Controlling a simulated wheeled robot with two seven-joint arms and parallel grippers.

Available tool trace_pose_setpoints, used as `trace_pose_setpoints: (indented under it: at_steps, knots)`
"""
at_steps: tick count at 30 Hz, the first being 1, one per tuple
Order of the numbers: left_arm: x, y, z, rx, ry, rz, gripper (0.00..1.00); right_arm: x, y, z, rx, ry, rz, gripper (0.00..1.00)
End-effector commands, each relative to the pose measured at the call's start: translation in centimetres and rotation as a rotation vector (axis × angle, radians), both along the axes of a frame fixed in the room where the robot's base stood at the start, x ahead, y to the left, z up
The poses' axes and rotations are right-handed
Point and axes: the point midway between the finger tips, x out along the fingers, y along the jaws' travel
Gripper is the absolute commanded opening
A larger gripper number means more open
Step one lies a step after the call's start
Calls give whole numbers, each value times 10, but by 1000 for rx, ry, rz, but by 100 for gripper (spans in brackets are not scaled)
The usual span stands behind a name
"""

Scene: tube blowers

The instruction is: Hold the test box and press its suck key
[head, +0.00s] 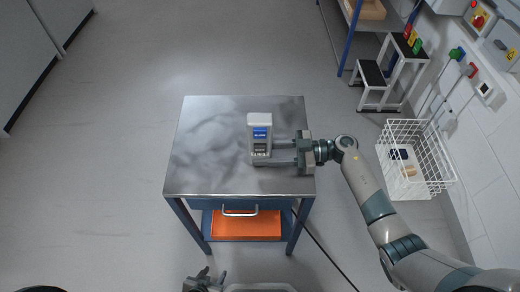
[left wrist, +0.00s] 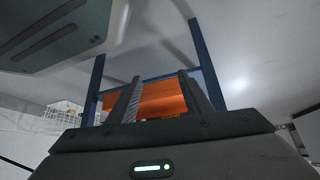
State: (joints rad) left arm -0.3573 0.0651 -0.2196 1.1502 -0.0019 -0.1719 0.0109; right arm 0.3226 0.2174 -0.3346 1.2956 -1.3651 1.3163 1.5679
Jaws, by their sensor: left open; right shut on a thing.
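The test box (head: 260,121) is a small light grey box with a blue display and dark keys below it. It stands on the steel-topped table (head: 205,150) in the head view. Which key is the suck key is too small to tell. My right gripper (head: 273,152) comes in from the right and is shut on the test box, its fingers at the box's lower part. My left gripper (head: 210,276) is low at the bottom edge of the head view, in front of the table, open and empty. Its fingers also show in the left wrist view (left wrist: 155,100).
An orange thing (head: 246,224) lies on the shelf under the tabletop and shows in the left wrist view (left wrist: 150,98). A white wire basket (head: 420,185) stands to the right, with a step stool (head: 385,78) behind it. A dark cable runs along the floor. The table's left half is clear.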

Motion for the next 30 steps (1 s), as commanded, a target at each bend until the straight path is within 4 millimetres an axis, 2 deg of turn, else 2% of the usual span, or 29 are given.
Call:
trace_pose_setpoints:
  at_steps: [1, 5, 30]
  knots:
    - [0, 0, 0, 0, 0, 0, 32, 0, 0, 0, 0, 0, 0, 6]
    - [0, 0, 0, 0, 0, 0, 1, 0, 0, 0, 1, -1, 0, 6]
    - [1, 0, 0, 0, -1, 0, 0, 0, 0, 1, 1, -1, 0, 6]
